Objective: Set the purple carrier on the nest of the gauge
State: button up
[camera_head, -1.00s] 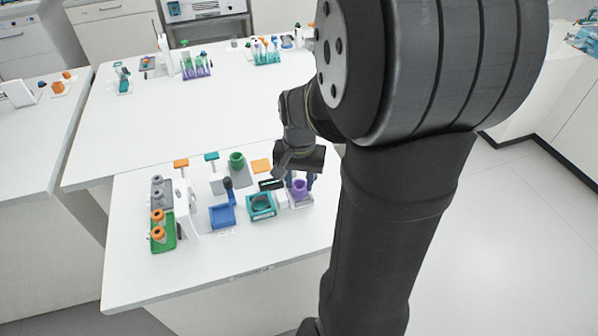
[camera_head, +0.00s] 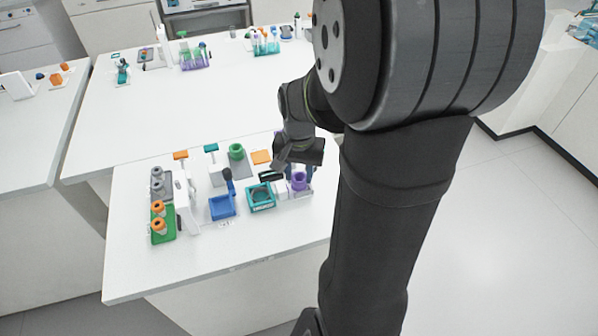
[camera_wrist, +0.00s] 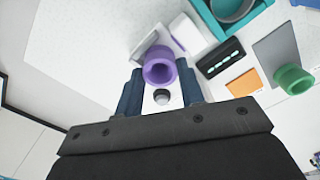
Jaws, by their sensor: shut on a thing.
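The purple carrier (camera_head: 299,181) is a short ring-topped piece at the right of the near table. In the wrist view the carrier (camera_wrist: 159,66) is between the fingertips of my gripper (camera_wrist: 160,82), which is shut on it. The gripper (camera_head: 300,170) reaches down over it in the head view. A pale plate and a white block (camera_wrist: 186,35) are close by it; whether the carrier touches the plate I cannot tell. Which piece is the gauge is not clear. A teal square holder (camera_head: 261,198) with a round grey inside stands just left of the carrier.
A dark panel with small lights (camera_wrist: 220,58), an orange pad (camera_wrist: 244,83) and a green cup (camera_wrist: 293,79) are nearby. A blue tray (camera_head: 222,207) and a green rack (camera_head: 163,232) with orange pieces stand farther left.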

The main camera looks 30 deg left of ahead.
jog(key=shift+f, duration=0.35)
dwell(0.4)
jog(key=o, duration=0.9)
jog(key=shift+a, duration=0.1)
jog(key=shift+r, duration=0.5)
notch_tip(320, 180, up, 16)
jog(key=shift+r, duration=0.2)
jog(key=shift+f, duration=0.1)
